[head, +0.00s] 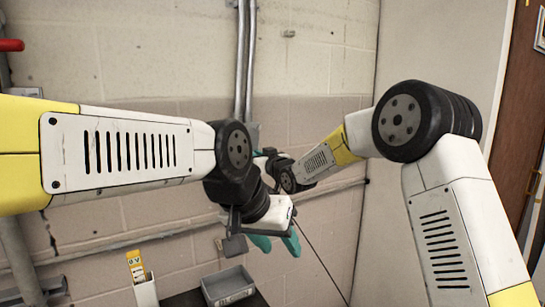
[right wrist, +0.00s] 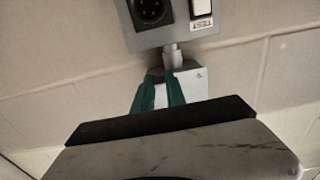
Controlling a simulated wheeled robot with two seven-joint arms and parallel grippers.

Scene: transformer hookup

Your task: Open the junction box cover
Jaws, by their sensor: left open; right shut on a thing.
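The junction box (right wrist: 192,86) is a small light grey box on the wall at the foot of a short conduit in the right wrist view. My right gripper (right wrist: 160,84) has its teal fingers at the box's left part, shut on a pale piece between them that looks like its cover. How far the cover stands open I cannot tell. In the head view the right gripper and the box are mostly hidden behind my left wrist. My left gripper (head: 276,243) is open and empty, its teal fingers pointing down, in front of the wall.
A grey panel (right wrist: 172,36) with a round black socket and a TEST switch sits above the box. Conduits (head: 244,60) run up the wall. A grey bin (head: 230,285) and a white holder with a yellow label (head: 145,290) stand below.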

